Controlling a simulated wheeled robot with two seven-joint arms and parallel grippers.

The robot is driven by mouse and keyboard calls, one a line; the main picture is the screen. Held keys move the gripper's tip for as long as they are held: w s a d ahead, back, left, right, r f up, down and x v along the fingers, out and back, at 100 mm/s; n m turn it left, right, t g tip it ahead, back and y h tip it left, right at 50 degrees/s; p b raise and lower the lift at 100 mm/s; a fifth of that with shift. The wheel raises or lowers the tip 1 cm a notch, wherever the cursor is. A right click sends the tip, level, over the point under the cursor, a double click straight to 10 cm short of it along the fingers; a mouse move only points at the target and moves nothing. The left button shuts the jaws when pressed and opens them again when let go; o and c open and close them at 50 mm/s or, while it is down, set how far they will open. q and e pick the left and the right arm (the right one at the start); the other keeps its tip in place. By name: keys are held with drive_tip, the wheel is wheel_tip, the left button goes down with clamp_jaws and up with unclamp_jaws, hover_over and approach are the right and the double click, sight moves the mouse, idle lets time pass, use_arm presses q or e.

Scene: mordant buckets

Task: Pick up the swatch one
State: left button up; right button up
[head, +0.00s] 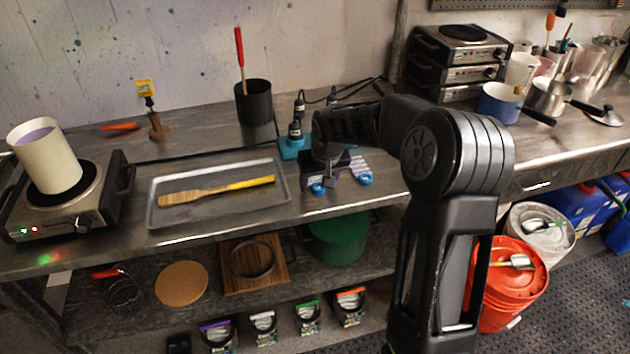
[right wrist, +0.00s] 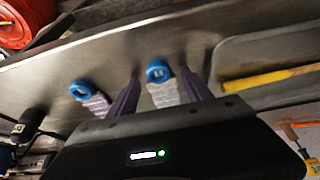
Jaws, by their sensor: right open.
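Two swatches with blue rings lie on the steel bench in front of my right arm. One swatch, pale grey in the right wrist view (right wrist: 165,92), has its blue ring (head: 317,188) nearest the tray. My right gripper (head: 326,178) is open and low over the bench. In the right wrist view its fingers (right wrist: 161,80) stand on either side of the pale grey swatch. The gripper hides part of that swatch in the head view. My left gripper is out of view.
A metal tray (head: 160,214) with a yellow-handled wooden tool (head: 215,191) lies to the left. A blue block (head: 290,150) with dark bottles stands just behind the gripper. A black pot (head: 254,104) stands farther back. The bench's front edge is close.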

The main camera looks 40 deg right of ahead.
sight(318, 187)
clamp_jaws()
idle(0.7)
drive_tip(key=shift+r, duration=0.1)
wheel_tip(318, 187, up, 10)
drive_tip(key=shift+b, duration=0.45)
idle(0.5)
